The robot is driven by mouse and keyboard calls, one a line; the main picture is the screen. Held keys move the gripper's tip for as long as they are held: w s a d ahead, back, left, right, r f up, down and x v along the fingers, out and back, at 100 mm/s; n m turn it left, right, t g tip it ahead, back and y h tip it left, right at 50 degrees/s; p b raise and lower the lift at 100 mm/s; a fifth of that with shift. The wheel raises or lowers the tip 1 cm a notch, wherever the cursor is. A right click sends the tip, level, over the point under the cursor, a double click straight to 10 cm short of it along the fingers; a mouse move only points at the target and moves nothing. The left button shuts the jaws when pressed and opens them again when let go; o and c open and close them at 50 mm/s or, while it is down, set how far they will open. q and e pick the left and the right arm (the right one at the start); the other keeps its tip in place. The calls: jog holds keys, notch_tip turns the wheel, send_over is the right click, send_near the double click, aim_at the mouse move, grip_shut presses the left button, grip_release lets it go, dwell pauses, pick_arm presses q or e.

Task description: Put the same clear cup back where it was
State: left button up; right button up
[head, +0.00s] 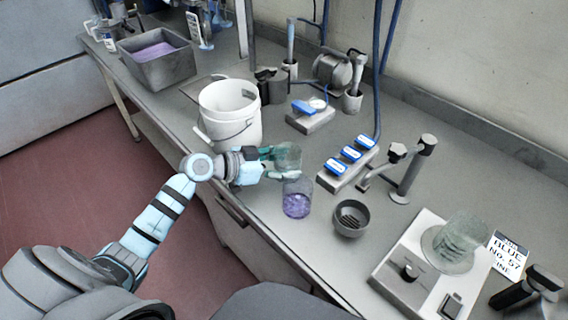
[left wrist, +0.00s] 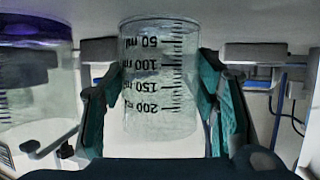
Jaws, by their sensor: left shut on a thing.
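The clear cup (head: 288,155) is between the fingers of my left gripper (head: 270,164), which is shut on it over the bench. In the left wrist view the clear cup (left wrist: 160,85) shows dark volume marks, upside down in the picture, with a green finger pad on each side. It looks empty. I cannot tell whether its base touches the bench. A second clear cup with purple contents (head: 297,198) stands on the bench close by, just in front; it also shows at the left of the left wrist view (left wrist: 35,75). My right gripper is not in view.
A white bucket (head: 230,115) stands behind my left gripper. A small grey bowl (head: 350,219), a rack with blue-labelled blocks (head: 346,164) and a clamp stand (head: 411,170) are to the right. A glass beaker (head: 456,242) sits on a plate device (head: 398,285) beside a sign (head: 507,257).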

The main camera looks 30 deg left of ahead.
pick_arm(q)
jog(key=shift+f, duration=0.1)
jog(key=o, duration=1.2)
jog(key=shift+o, duration=0.2)
jog(key=shift+s+r, duration=0.1)
jog(key=shift+r, duration=0.15)
jog(key=v, duration=0.7)
jog(key=shift+s+a, duration=0.3)
jog(key=shift+a, duration=0.1)
jog(key=p+v, duration=0.1)
jog(key=v, duration=0.2)
jog(key=shift+d+r+p, duration=0.15)
jog(key=shift+r+p, duration=0.05)
jog(key=shift+p, duration=0.15)
jog(key=shift+s+a+r, duration=0.1)
jog(key=shift+s+a, duration=0.2)
